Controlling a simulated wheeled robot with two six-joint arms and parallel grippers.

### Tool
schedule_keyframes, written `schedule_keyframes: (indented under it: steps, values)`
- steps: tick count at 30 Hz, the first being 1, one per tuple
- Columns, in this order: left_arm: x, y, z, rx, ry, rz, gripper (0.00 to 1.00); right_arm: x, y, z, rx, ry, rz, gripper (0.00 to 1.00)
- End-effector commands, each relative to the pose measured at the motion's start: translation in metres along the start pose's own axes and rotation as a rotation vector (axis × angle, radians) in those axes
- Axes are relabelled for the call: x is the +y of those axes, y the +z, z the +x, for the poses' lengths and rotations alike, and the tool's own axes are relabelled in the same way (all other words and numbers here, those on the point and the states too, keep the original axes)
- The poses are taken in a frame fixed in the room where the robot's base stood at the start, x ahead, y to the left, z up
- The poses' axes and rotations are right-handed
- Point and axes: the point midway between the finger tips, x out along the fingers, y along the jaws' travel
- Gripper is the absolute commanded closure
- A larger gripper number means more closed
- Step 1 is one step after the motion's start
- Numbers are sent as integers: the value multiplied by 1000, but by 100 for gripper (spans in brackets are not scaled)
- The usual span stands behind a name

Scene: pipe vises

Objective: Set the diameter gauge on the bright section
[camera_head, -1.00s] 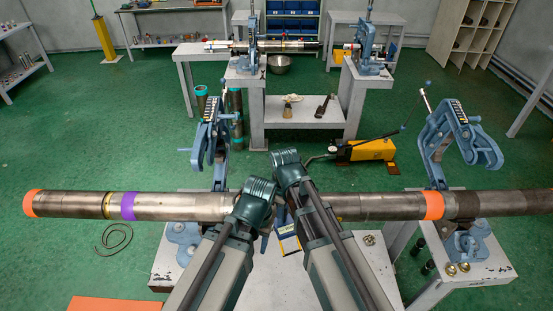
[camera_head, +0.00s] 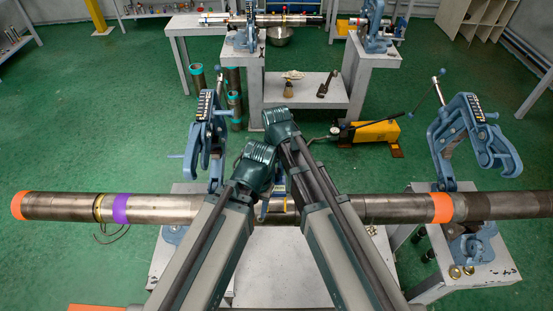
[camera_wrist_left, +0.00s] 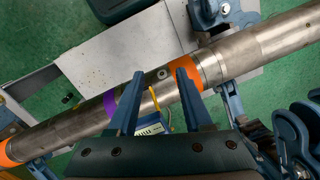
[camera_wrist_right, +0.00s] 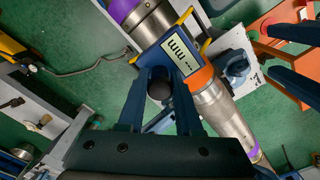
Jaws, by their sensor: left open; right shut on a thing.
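The long steel pipe (camera_head: 330,208) lies across the head view, with orange and purple bands. Its bright section (camera_wrist_left: 148,88) lies between the purple and orange bands in the left wrist view. My right gripper (camera_wrist_right: 166,80) is shut on the diameter gauge (camera_wrist_right: 180,55), a blue body with yellow jaws and an "mm" display showing dashes. The gauge is at the pipe between those bands; I cannot tell whether it touches. It also shows in the left wrist view (camera_wrist_left: 150,126). My left gripper (camera_wrist_left: 161,78) is open and empty, above the pipe.
Blue pipe vises (camera_head: 207,140) and (camera_head: 470,130) stand open behind the pipe, above grey stands. A yellow hydraulic pump (camera_head: 372,132) sits on the green floor beyond. A farther bench (camera_head: 300,100) holds another pipe. An orange surface shows at the bottom edge.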

Motion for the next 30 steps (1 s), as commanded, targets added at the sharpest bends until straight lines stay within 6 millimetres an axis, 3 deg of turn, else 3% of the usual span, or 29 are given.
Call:
schedule_keyframes:
  steps: [14, 30]
  values:
    - [1, 0, 6, 0, 0, 1, 50, 0, 0, 6, 0, 0, -1, 100]
    - [5, -3, 54, 0, -2, 10, 50, 0, 0, 54, 0, 0, -1, 100]
